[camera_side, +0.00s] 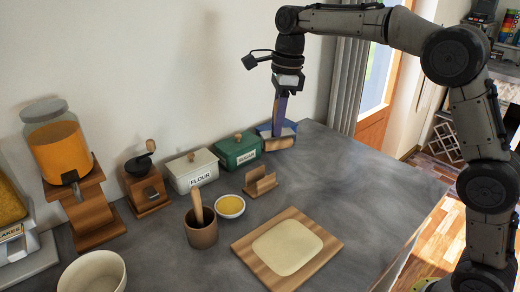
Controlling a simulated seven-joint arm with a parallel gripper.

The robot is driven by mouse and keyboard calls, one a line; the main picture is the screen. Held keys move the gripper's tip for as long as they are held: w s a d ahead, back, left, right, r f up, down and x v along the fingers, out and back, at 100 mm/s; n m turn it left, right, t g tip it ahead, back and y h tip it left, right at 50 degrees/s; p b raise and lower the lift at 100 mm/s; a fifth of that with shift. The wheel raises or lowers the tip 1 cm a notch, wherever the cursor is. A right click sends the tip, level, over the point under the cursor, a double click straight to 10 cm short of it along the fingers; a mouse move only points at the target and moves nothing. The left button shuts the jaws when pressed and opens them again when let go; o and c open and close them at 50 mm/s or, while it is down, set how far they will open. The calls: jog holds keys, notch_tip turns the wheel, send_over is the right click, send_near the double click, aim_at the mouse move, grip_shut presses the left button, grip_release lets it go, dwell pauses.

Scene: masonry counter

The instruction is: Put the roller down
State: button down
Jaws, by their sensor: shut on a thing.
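The roller has a wooden cylinder (278,144) lying level at the foot of an upright bluish-purple handle. My gripper (284,91) points down and is shut on the top of the handle. The cylinder hangs in front of a blue box at the back of the counter; I cannot tell whether it touches the counter. A small wooden rest (260,184) with raised ends stands empty, nearer the camera and a little left of the roller.
A wooden board (327,247) with flat dough (287,247) lies in front. A yellow-filled bowl (230,206) and a brown pot (201,231) stand left of it. Flour box (192,172), green box (237,152) and blue box (289,128) line the wall. The right counter is clear.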

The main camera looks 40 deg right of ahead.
jog(key=w+f, duration=0.1)
jog(key=f, duration=0.1)
jog(key=w+f, duration=0.3)
jog(key=w, duration=0.1)
jog(key=shift+w+a+f, duration=0.1)
jog(key=shift+a+f, duration=0.2)
jog(key=shift+f, duration=0.1)
jog(key=shift+w+f, duration=0.2)
jog(key=shift+f, duration=1.55)
jog(key=shift+f, duration=0.1)
jog(key=shift+f, duration=0.35)
jog(key=shift+f, duration=0.1)
